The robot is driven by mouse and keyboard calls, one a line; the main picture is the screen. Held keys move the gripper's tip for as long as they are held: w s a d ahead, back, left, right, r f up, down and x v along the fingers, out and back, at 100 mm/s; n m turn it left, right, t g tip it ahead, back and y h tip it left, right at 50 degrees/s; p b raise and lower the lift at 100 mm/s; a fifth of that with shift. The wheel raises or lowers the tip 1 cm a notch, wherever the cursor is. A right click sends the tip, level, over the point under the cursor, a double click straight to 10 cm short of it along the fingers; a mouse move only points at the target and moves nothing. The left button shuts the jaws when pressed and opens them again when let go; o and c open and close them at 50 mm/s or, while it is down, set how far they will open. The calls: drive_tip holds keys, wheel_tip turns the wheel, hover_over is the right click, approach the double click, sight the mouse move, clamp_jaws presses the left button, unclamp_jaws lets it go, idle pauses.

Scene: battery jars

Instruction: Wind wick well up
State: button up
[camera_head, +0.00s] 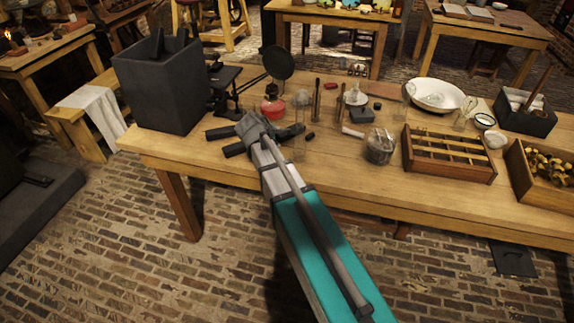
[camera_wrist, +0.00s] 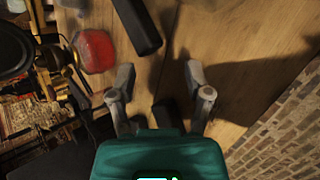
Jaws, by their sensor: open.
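A small red lamp (camera_head: 272,108) stands upright on the wooden table, just beyond my gripper. In the wrist view its red body (camera_wrist: 96,50) shows at the upper left, with a small brassy part (camera_wrist: 72,56) beside it. I cannot make out the wick or a winding knob clearly. My gripper (camera_head: 298,131) is low over the table on the near side of the lamp. In the wrist view its two grey fingers (camera_wrist: 160,70) are spread apart with nothing held between the tips. The lamp is outside the fingers and apart from them.
A dark round disc (camera_head: 278,62) on a stand is behind the lamp. A large dark box (camera_head: 160,90) stands left. A dark rod (camera_wrist: 137,25) lies ahead of the fingers. Right are thin upright rods, a glass jar (camera_head: 380,147) and a wooden rack (camera_head: 450,172). The near table edge is clear.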

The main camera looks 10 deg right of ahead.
drive_tip(key=s+f+m, duration=0.1)
drive_tip(key=s, duration=0.1)
drive_tip(key=s+d+f+m+g+y, duration=0.1)
drive_tip(key=s+m, duration=0.1)
drive_tip(key=s, duration=0.1)
drive_tip(key=s+f+m+g, duration=0.1)
drive_tip(key=s+m, duration=0.1)
drive_tip(key=shift+s+d+f+y+b, duration=0.2)
drive_tip(key=shift+f+y+b, duration=0.1)
drive_tip(key=shift+f+y, duration=0.1)
drive_tip(key=shift+s+f+m+g+y, duration=0.15)
drive_tip(key=shift+s+f+m+g, duration=0.1)
drive_tip(key=shift+s+m, duration=0.2)
drive_tip(key=shift+s+f+m+g+y, duration=0.15)
drive_tip(key=shift+s+m+g, duration=0.1)
drive_tip(key=shift+s+m, duration=0.15)
drive_tip(key=shift+s, duration=0.15)
drive_tip(key=shift+s, duration=0.25)
drive_tip(key=s+a+f+m+g+y, duration=0.1)
drive_tip(key=s+f+m+g+y, duration=0.1)
drive_tip(key=s+m, duration=0.5)
drive_tip(key=s+g+y, duration=0.1)
drive_tip(key=s+y, duration=0.1)
drive_tip(key=s, duration=0.4)
drive_tip(key=shift+s+a+g, duration=0.2)
drive_tip(key=shift+a+g, duration=0.1)
drive_tip(key=shift+a, duration=0.05)
drive_tip(key=shift+m, duration=0.25)
